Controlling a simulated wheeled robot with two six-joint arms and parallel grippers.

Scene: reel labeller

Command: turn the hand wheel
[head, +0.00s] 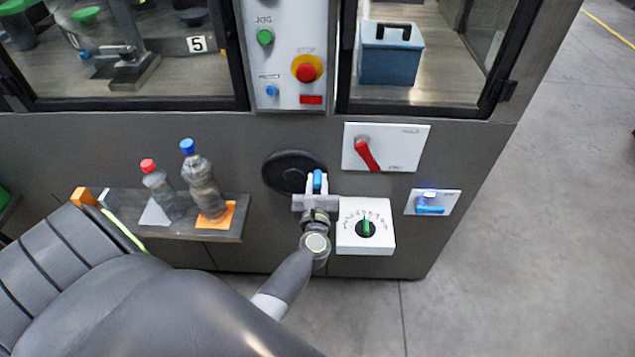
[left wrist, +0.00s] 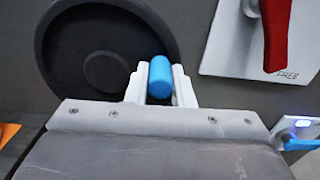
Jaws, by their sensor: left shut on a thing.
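The hand wheel (head: 284,171) is a black disc on the dark front panel of the machine, below the control strip. It also shows in the left wrist view (left wrist: 66,62), where its raised rim and recessed face are visible. Its blue handle (head: 317,180) stands out at the wheel's lower right edge. My left gripper (head: 317,185) is shut on the blue handle, with a white finger on each side of it. The handle also shows between the fingers in the left wrist view (left wrist: 160,77). My right gripper is not in view.
A white plate with a red rotary switch (head: 367,154) is right of the wheel. Below it are a white dial box with a green knob (head: 366,227) and a plate with a blue lever (head: 430,209). A shelf (head: 225,229) with two bottles projects at left.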

